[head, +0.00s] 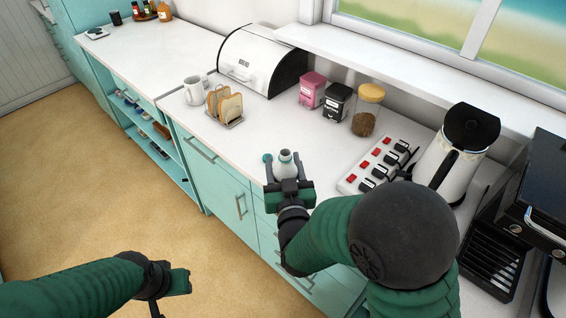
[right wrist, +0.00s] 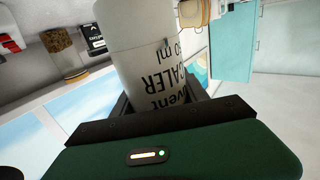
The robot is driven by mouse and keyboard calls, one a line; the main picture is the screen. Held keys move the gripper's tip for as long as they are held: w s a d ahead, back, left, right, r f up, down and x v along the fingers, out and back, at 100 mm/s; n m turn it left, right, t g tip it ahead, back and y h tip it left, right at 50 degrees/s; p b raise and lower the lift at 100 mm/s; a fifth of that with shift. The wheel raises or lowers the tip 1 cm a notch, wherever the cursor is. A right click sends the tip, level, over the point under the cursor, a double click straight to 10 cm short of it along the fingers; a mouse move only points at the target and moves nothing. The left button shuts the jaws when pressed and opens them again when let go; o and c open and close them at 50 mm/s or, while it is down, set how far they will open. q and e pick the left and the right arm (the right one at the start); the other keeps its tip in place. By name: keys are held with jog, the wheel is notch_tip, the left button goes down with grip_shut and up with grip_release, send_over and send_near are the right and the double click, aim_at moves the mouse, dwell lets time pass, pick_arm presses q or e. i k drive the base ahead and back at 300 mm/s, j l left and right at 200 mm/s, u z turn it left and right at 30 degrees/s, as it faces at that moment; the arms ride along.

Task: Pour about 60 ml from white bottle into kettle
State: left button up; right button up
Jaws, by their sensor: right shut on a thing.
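The white bottle (head: 286,161) stands upright at the counter's front edge, its lower part hidden behind my right gripper (head: 288,184). I cannot tell whether its base touches the counter. The right gripper is shut on the bottle; in the right wrist view the bottle (right wrist: 150,60) sits between the fingers, with dark label text ending in "CALER". The kettle (head: 440,165), white with a black lid and black handle, stands at the right of the counter, apart from the bottle. My left gripper (head: 178,283) is empty over the floor at lower left; its finger gap is unclear.
A power strip (head: 380,165) with red switches lies between bottle and kettle. A glass jar (head: 366,112), black tin (head: 337,102) and pink tin (head: 312,90) stand behind. A toast rack (head: 225,106), mug (head: 194,91) and bread bin (head: 262,62) are left. A black appliance (head: 530,210) stands at right.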

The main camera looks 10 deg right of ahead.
aim_at(443, 168)
jog(key=k+l+z, duration=0.1)
jog(key=k+z, duration=0.2)
jog(key=k, duration=0.35)
jog(key=i+j+z, duration=0.1)
jog(key=z, duration=0.35)
jog(key=i+j+z, duration=0.1)
jog(key=z, duration=0.4)
jog(key=j+z, duration=0.15)
jog(key=z, duration=0.3)
jog(key=i+j, duration=0.05)
